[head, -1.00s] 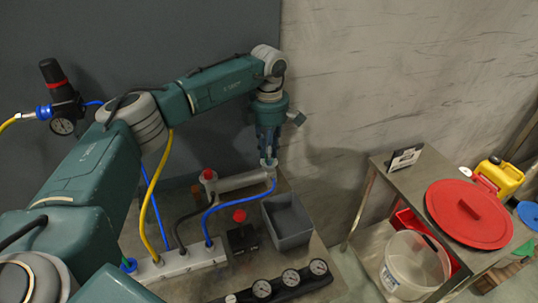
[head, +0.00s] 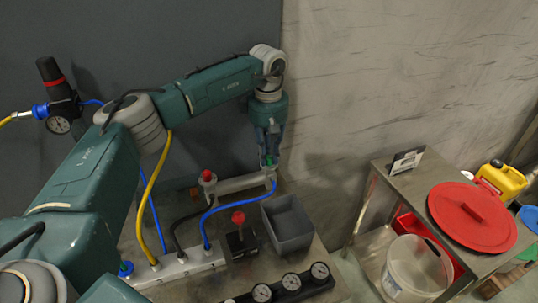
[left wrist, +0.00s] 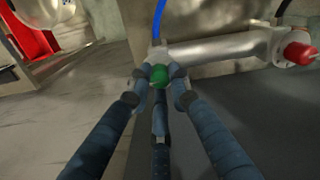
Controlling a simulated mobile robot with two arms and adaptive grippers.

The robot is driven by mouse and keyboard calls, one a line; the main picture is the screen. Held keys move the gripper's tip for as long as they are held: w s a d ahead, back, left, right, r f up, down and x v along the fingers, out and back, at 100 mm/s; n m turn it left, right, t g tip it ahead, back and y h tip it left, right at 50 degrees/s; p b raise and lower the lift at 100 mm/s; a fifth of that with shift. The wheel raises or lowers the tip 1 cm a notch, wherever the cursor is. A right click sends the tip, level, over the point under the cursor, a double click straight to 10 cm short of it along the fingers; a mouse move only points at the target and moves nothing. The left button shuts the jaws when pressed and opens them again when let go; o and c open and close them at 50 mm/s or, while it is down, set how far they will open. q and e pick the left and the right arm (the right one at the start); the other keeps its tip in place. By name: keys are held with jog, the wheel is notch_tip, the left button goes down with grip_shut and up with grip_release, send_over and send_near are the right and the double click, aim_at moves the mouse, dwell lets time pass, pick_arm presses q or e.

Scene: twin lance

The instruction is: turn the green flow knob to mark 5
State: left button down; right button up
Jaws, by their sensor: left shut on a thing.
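The green flow knob (left wrist: 159,76) sits at the end of a grey metal cylinder in the left wrist view. My left gripper (left wrist: 158,82) has its fingers closed around the knob. In the head view my left gripper (head: 268,163) points down at the cylinder's right end, and only a bit of green shows between its fingers. The mark numbers around the knob cannot be read. My right gripper is not in view.
The grey cylinder (head: 238,184) lies at the bench's back, with a blue hose at its right end. A grey bin (head: 287,243), a red-knobbed lever (head: 238,217), a white manifold (head: 176,268) and several gauges (head: 291,281) stand in front. A side table with a red lid (head: 450,215) is at right.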

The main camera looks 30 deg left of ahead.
aim_at(268, 156)
pick_arm(q)
jog(key=shift+w+r+m, duration=0.1)
jog(key=shift+r+m, duration=0.05)
jog(key=shift+m, duration=1.05)
jog(key=c, duration=1.6)
grip_release()
notch_tip(268, 156, up, 12)
jog(key=shift+a+f, duration=0.1)
